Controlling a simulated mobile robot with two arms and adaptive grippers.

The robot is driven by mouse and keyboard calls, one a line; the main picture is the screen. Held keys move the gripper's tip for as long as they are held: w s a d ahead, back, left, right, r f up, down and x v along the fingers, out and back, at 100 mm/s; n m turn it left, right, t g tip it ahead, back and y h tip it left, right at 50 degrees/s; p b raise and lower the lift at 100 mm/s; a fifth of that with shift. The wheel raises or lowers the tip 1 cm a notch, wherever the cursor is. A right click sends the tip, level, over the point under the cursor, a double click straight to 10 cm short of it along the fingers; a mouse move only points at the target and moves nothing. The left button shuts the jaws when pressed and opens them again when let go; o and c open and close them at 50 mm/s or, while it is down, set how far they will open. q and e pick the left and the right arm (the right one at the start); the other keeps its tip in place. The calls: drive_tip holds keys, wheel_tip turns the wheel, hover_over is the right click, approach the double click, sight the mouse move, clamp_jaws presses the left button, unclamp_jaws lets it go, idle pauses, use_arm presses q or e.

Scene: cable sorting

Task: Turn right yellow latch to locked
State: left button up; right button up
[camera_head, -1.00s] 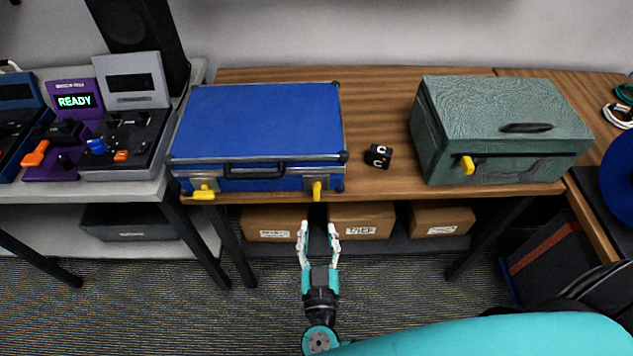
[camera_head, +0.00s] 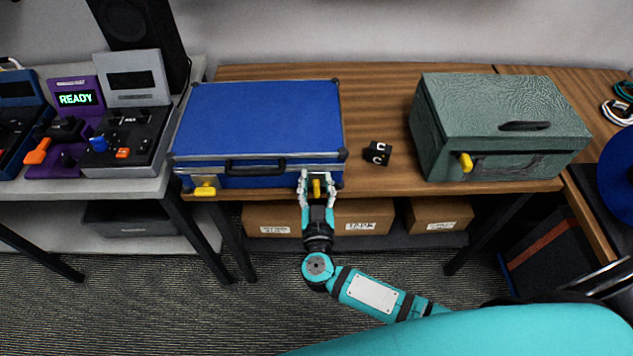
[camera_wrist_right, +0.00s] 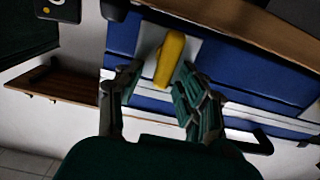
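The blue case (camera_head: 262,120) lies closed on the wooden table, with a yellow latch at each front end. The right yellow latch (camera_head: 317,187) stands upright on the case front, between the fingers of my right gripper (camera_head: 317,188). In the right wrist view the yellow latch (camera_wrist_right: 170,58) sits on its pale plate between the open fingers (camera_wrist_right: 156,92), with a gap visible to the left finger; contact on the other side is unclear. The left yellow latch (camera_head: 204,190) lies sideways. My left gripper is not in view.
A green box (camera_head: 500,110) with its own yellow latch stands on the right of the table. A small black cube (camera_head: 377,153) lies between box and case. Consoles (camera_head: 125,115) stand at left. Cardboard boxes (camera_head: 362,218) sit on the shelf below.

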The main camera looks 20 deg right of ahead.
clamp_jaws()
drive_tip(key=shift+m, duration=0.3)
drive_tip(key=m, duration=0.1)
drive_tip(key=m+p, duration=0.1)
drive_tip(key=shift+s+d+m, duration=0.15)
drive_tip(key=shift+d+m, duration=0.2)
drive_tip(key=shift+m, duration=0.05)
drive_tip(key=m, duration=0.3)
drive_tip(key=shift+s+d+f+m, duration=0.1)
drive_tip(key=shift+d+f+m, duration=0.2)
drive_tip(key=shift+m, duration=0.1)
drive_tip(key=m+b, duration=0.1)
drive_tip(key=m, duration=0.2)
drive_tip(key=f+m+b, duration=0.1)
drive_tip(key=m, duration=0.3)
drive_tip(key=d+f+m+b, duration=0.1)
drive_tip(key=m+b, duration=0.1)
drive_tip(key=m, duration=0.1)
drive_tip(key=shift+s+m, duration=0.15)
drive_tip(key=shift+m, duration=0.25)
unclamp_jaws()
